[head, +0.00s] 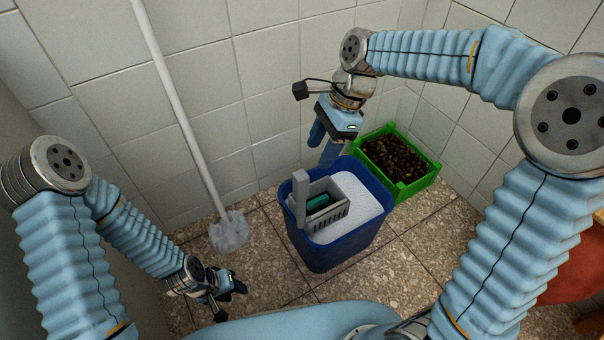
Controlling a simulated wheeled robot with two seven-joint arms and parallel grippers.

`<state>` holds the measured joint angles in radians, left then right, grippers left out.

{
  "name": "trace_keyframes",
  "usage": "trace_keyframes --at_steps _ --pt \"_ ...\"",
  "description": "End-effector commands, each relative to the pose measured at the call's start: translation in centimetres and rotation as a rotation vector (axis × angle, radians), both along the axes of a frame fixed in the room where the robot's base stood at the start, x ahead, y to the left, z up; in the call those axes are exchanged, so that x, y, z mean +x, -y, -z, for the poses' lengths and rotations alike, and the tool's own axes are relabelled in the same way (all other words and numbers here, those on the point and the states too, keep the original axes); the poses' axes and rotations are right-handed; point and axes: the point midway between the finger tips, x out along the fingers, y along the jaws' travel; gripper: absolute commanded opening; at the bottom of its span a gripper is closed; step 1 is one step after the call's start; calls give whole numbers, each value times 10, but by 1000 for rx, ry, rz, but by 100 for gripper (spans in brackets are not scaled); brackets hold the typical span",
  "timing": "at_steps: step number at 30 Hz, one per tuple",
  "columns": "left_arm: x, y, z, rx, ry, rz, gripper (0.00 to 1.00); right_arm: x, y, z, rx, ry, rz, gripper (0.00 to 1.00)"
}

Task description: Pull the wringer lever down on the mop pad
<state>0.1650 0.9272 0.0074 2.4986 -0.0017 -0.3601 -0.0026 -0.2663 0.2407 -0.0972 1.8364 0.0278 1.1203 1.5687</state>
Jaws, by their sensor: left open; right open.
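A blue bucket (335,252) full of white foam stands on the floor. A grey wringer (330,217) sits in its left part. The wringer's grey lever (300,197) stands upright at the wringer's left end. A dark green mop pad (317,202) shows inside the wringer, partly hidden by its walls. My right gripper (322,147) is open, pointing down behind the bucket's back rim, and appears to hold nothing. My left gripper (236,289) is open and empty, low to the left of the bucket and apart from it.
A white-poled mop (190,130) leans on the tiled wall, its grey head (229,232) on the floor left of the bucket. A green crate (418,186) of dark olives stands behind right of the bucket. Something red (575,265) shows at the right edge. Floor before the bucket is clear.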

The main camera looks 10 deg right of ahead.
Motion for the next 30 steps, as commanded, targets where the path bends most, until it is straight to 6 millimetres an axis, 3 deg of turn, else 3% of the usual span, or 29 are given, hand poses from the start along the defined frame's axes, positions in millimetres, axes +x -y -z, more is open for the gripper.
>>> trace_keyframes --at_steps 1,5,21,30 --pt "0 0 -12 1 0 0 43 -6 0 -19 23 -5 12 54" --pt "0 0 -9 2 1 0 43 -12 -6 -18 48 -13 19 54" --pt "2 -7 13 11 5 -12 43 -18 -47 86 45 -15 15 54" --pt "3 -8 15 13 6 -14 43 -19 -55 104 45 -11 18 54"
